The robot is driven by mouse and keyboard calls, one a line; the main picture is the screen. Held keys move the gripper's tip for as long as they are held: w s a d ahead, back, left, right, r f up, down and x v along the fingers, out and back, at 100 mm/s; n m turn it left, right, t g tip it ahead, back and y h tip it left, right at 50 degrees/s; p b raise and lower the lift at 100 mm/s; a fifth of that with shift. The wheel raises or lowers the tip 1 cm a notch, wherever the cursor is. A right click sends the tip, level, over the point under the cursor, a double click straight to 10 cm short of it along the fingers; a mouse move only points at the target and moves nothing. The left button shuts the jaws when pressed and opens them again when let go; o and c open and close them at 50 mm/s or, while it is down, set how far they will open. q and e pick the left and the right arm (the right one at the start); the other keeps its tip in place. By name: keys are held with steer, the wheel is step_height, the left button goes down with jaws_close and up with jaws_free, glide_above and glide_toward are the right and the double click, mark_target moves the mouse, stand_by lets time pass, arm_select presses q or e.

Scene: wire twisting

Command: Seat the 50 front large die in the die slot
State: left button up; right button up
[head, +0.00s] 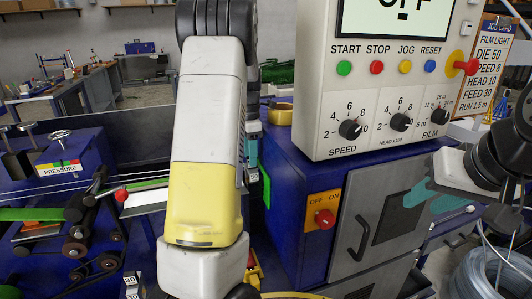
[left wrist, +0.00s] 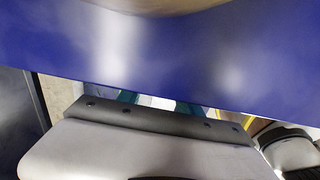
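Small white blocks marked 30 (head: 130,280) show at the bottom left of the head view. In the left wrist view, small teal parts of my left gripper (left wrist: 160,102) show past a large blue surface, with the fingertips hidden. My right gripper (head: 435,200), with teal fingers, is in front of the grey cabinet door at the right; its opening is unclear.
A blue machine (head: 285,190) with a control panel (head: 375,100) stands right of centre. An orange plate with a red knob (head: 323,214) is on its side. Rollers (head: 80,230) and a pressure unit (head: 60,160) are at left. A job card (head: 490,65) reads DIE 50.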

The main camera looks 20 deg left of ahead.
arm_select(q)
steer(key=shift+s, duration=0.1)
step_height(320, 180, up, 8)
steer(key=shift+f, duration=0.1)
stand_by(0.3)
stand_by(0.4)
steer(key=shift+s+d+r+m, duration=0.15)
steer(key=shift+s+r+m, duration=0.05)
steer(key=shift+r+m, duration=0.1)
steer(key=s+d+r+m+t, duration=0.1)
steer(key=s+d+m, duration=0.3)
steer(key=s+m, duration=0.4)
steer(key=s+d+r+m+t+h, duration=0.1)
steer(key=s+d+m+t, duration=0.2)
steer(key=s+m, duration=0.6)
steer(key=s+d+r+m+t+h, duration=0.1)
steer(key=s+d+m+t, duration=0.1)
steer(key=s+d+m, duration=0.5)
steer(key=shift+s+m, duration=0.7)
steer(key=shift+s, duration=0.3)
